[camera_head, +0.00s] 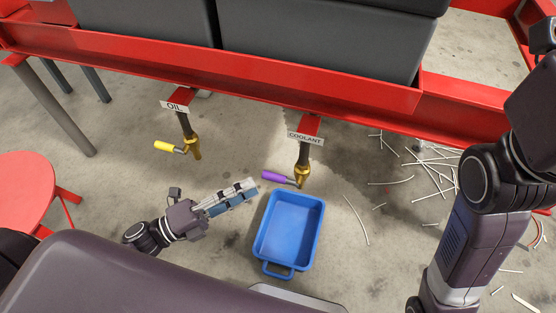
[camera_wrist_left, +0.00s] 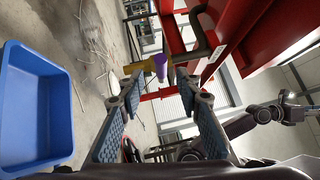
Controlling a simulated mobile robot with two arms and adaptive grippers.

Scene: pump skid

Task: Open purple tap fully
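The purple tap handle (camera_head: 275,177) points left from the brass tap (camera_head: 302,175) under the COOLANT sign (camera_head: 305,138). My left gripper (camera_head: 250,190) is just left of and slightly nearer than the handle in the head view. In the left wrist view the gripper (camera_wrist_left: 160,78) is open, its blue-padded fingers apart, with the purple handle (camera_wrist_left: 158,62) seen end-on between and beyond the fingertips. I see no clear contact. My right arm shows at the right of the head view, but its gripper is out of sight.
A blue bin (camera_head: 289,232) stands on the floor below the coolant tap. A yellow-handled tap (camera_head: 168,147) hangs under the OIL sign (camera_head: 174,107) to the left. A red beam (camera_head: 250,90) runs above. White sticks (camera_head: 430,165) litter the right floor; a red stool (camera_head: 25,190) stands left.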

